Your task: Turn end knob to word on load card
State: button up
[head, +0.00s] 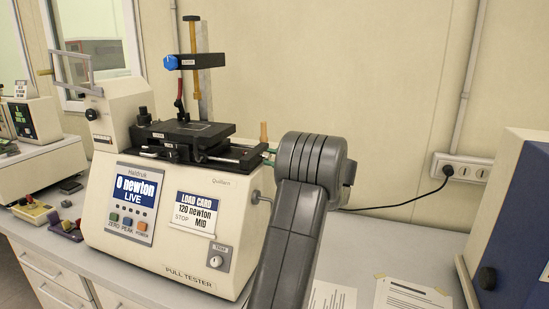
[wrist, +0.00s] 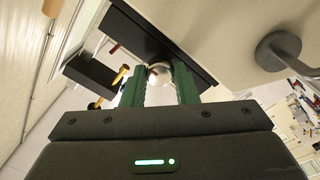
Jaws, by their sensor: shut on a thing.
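The pull tester (head: 170,225) stands on the bench, its display (head: 137,194) reading "0 newton LIVE". The load card (head: 196,214) on its front reads "120 newton" and "STOP MID". My gripper (head: 269,156) is at the right end of the tester's top slide; my grey arm covers most of it in the head view. In the wrist view, its green fingers (wrist: 161,84) are shut on a small pale round knob (wrist: 160,69) at the end of the dark slide (wrist: 150,35). Any words around the knob are hidden or too small to read.
A grey round handle (wrist: 277,50) sticks out of the tester's side, below the slide. A blue knob (head: 170,62) is on the upper bracket. A blue-and-cream box (head: 515,220) stands at the right. Papers (head: 410,295) lie on the bench between it and my arm.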

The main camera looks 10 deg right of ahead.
jog(key=o, duration=1)
jog(key=shift+d, duration=0.1)
jog(key=b+v, duration=0.4)
jog(key=v, duration=0.9)
jog(key=shift+s+d+f, duration=0.2)
jog(key=shift+s+d, duration=0.05)
jog(key=shift+s, duration=0.05)
jog(key=shift+w+a, duration=0.1)
jog(key=p+x, duration=0.4)
jog(key=x, duration=0.9)
jog(key=shift+w+a+r, duration=0.2)
jog(key=shift+a, duration=0.1)
jog(key=shift+d, duration=0.1)
